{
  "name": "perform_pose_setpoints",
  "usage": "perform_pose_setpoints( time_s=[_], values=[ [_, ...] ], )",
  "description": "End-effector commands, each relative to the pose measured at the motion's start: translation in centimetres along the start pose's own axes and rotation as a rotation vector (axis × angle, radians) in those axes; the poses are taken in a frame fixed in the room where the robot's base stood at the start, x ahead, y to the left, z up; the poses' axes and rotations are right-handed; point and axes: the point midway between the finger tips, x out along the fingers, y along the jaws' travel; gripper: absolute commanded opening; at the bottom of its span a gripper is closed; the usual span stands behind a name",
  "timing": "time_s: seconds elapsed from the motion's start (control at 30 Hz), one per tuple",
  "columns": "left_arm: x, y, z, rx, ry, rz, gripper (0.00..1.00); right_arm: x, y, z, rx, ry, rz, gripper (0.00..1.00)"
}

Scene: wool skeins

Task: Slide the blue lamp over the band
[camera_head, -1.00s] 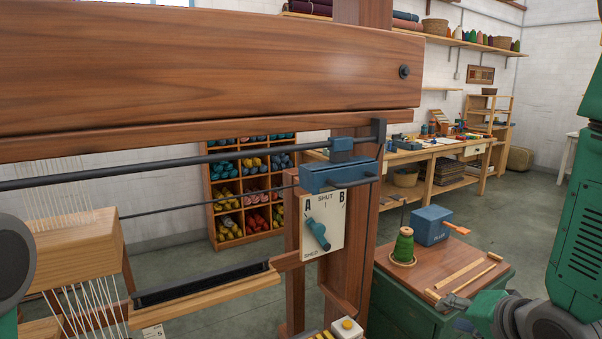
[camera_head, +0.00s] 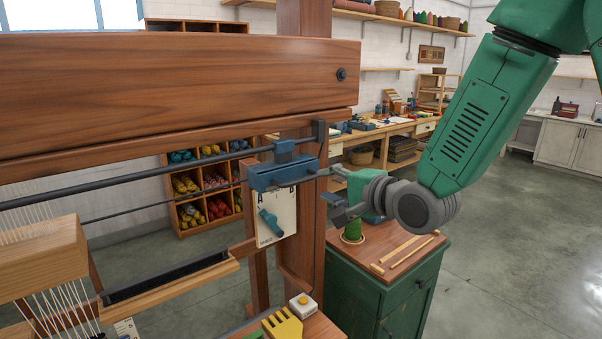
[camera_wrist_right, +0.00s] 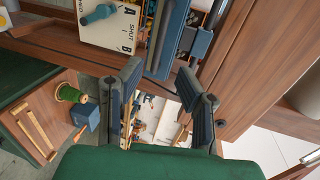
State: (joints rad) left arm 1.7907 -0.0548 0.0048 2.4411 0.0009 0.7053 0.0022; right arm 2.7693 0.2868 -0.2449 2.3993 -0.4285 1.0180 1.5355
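The blue lamp (camera_head: 283,174) is a blue housing with a small block on top, mounted on the dark rail beside the loom's right post. It also shows in the right wrist view (camera_wrist_right: 168,40), just beyond the fingertips. My right gripper (camera_head: 327,186) is at the lamp's right end; its fingers stand apart in the wrist view (camera_wrist_right: 158,72), with nothing held between them. Whether a finger touches the lamp I cannot tell. I cannot make out which part is the band. My left gripper is out of view.
Below the lamp is a white A/B plate (camera_head: 276,217) with a blue lever. A thick wooden beam (camera_head: 180,90) runs above the rail. A green cabinet (camera_head: 385,280) with a green thread cone (camera_head: 352,231) stands below my right arm. Open floor lies to the right.

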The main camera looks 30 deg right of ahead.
Motion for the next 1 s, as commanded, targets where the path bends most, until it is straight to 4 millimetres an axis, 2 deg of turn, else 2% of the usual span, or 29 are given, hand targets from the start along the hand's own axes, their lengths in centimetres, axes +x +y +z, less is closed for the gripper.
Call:
perform_pose_setpoints(
  time_s=[0.2,0.4,0.6,0.87,0.97,1.0],
  values=[
    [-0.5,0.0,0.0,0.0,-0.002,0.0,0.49,4.5,0.2,0.0,-0.004,-0.001,0.005,0.31],
    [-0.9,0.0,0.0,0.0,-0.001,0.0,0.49,7.5,0.2,-0.1,0.0,-0.001,0.003,0.31],
    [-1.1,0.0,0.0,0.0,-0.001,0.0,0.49,8.7,0.3,-0.1,0.002,-0.001,0.002,0.31],
    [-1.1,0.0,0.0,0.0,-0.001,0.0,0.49,8.8,0.3,-0.1,0.003,-0.001,0.002,0.31],
    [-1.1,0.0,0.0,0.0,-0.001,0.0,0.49,8.8,0.3,-0.1,0.003,-0.001,0.001,0.0],
    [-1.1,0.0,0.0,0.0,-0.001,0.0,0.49,8.8,0.3,-0.1,0.002,-0.001,0.002,0.0]
  ],
)
